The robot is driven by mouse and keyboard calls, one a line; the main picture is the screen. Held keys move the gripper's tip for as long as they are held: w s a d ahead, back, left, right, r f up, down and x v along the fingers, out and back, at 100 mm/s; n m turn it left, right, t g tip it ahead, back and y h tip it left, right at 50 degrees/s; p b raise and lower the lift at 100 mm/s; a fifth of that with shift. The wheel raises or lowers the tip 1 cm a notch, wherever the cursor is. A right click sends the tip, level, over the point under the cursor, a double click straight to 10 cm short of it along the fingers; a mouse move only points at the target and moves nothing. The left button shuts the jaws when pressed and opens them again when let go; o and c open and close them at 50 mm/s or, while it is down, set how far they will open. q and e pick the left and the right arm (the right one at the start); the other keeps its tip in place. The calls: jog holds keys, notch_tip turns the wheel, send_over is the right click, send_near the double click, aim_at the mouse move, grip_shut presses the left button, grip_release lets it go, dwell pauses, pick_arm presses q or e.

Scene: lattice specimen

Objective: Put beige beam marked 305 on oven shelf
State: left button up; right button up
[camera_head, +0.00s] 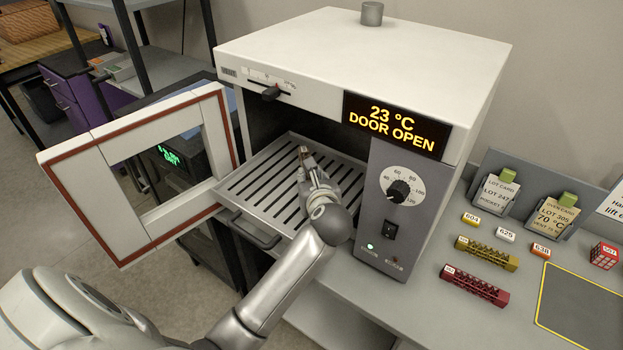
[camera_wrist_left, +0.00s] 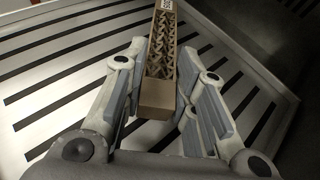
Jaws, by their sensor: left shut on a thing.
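The oven (camera_head: 340,60) has its door (camera_head: 70,200) swung open to the left, and its display reads 23 °C, DOOR OPEN. The slotted shelf (camera_head: 262,182) is pulled partly out of the chamber. My left gripper (camera_head: 307,160) is over the shelf, shut on a beige lattice beam (camera_head: 303,150). In the left wrist view the beam (camera_wrist_left: 158,92) lies between both fingers (camera_wrist_left: 160,95), with the slotted shelf (camera_wrist_left: 60,75) behind it. Its label is at the top edge and too small to read. I cannot tell whether the beam touches the shelf. My right gripper is not in view.
On the bench to the right lie a yellow beam (camera_head: 487,253), a dark red beam (camera_head: 475,287), small numbered blocks and a red cube (camera_head: 604,255). Two lot cards (camera_head: 495,194) stand behind. A yellow-edged grey mat (camera_head: 585,305) is empty. The shelf handle (camera_head: 250,232) sticks out in front.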

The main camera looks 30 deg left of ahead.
pick_arm(q)
jog(key=shift+f, duration=0.2)
jog(key=o, duration=1)
jog(key=shift+d+f, duration=0.1)
jog(key=shift+o, duration=0.2)
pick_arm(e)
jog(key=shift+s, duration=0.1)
pick_arm(q)
jog(key=shift+s, duration=0.1)
jog(key=b+v, duration=0.2)
jog(key=v, duration=0.8)
jog(key=shift+s+d, duration=0.2)
jog(key=shift+d, duration=0.05)
jog(key=shift+s+d+r+b, duration=0.35)
jog(key=shift+s+r, duration=0.05)
jog(key=shift+s, duration=0.1)
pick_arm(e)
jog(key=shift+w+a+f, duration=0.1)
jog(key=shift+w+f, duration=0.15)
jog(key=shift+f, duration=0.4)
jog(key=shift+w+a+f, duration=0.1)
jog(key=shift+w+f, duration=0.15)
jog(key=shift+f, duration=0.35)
